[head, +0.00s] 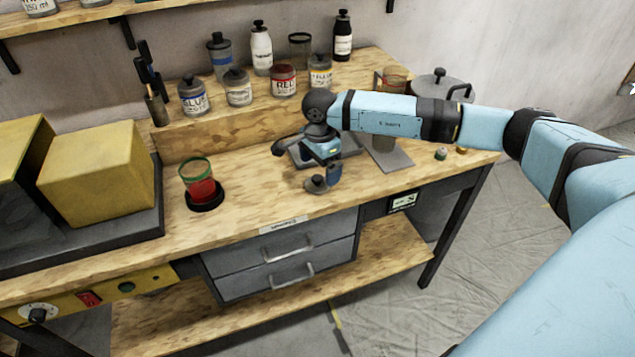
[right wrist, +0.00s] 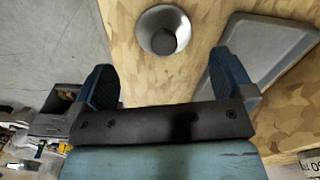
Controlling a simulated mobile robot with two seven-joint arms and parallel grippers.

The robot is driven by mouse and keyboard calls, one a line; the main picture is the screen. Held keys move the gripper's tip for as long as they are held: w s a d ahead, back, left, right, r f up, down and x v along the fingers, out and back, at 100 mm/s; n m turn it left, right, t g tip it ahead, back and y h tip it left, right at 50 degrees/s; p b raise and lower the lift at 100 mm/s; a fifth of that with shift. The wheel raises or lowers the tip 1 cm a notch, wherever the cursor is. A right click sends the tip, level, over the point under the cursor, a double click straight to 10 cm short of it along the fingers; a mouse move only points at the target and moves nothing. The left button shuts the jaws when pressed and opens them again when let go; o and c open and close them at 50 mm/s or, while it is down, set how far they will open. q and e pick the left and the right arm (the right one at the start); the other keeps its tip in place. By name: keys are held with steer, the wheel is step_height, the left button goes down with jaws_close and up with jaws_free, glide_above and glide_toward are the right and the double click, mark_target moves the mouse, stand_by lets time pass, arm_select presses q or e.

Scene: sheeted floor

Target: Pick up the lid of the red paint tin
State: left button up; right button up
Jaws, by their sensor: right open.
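A small dark grey lid with a round knob (head: 318,184) lies on the wooden workbench near its front edge. It shows in the right wrist view (right wrist: 164,32) as a round disc, beyond the gap between my fingers. My right gripper (head: 328,171) is just above and beside it, pointing down, and appears empty. In the right wrist view the fingers (right wrist: 165,82) are spread apart, with the lid ahead of them and not between them. The red paint tin (head: 284,81), labelled RED, stands on the raised shelf without a knobbed lid. My left gripper is out of view.
A grey tray (head: 345,148) lies right behind my right gripper. A glass of red liquid (head: 200,182) stands on a dark coaster to the left. Several bottles and jars line the raised shelf. Bare bench lies between the glass and the lid.

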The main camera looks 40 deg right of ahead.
mark_target(318, 177)
steer(key=f, duration=0.4)
steer(key=shift+w+a+f+p, duration=0.1)
steer(key=shift+w+f+p, duration=0.15)
steer(key=shift+f+p, duration=0.15)
steer(key=c, duration=1)
